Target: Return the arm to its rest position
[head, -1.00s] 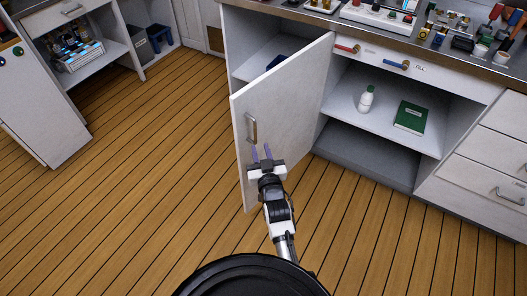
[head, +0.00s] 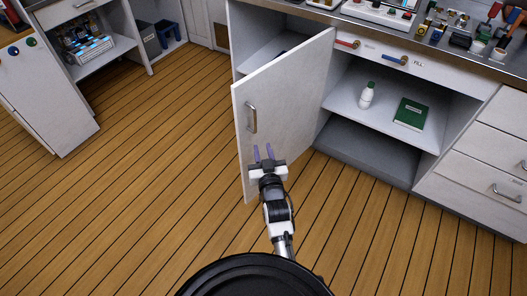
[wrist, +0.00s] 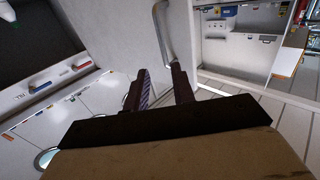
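My gripper (head: 264,152) is low in front of the open white cabinet door (head: 285,100), its two purple fingers spread with a gap between them and nothing held. My arm (head: 277,215) reaches forward from my round black body. The metal door handle (head: 251,117) is just beyond the fingertips in the head view, apart from them. In the wrist view the fingers (wrist: 160,80) are apart, with the handle (wrist: 163,35) ahead of them. I cannot tell the exact distance from fingers to door.
The open cabinet shelf holds a white bottle (head: 367,95) and a green book (head: 411,114). Drawers (head: 490,160) stand at the right, and the countertop (head: 450,58) is crowded. Another white cabinet (head: 45,100) stands at the left. The wooden floor (head: 150,190) is clear around me.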

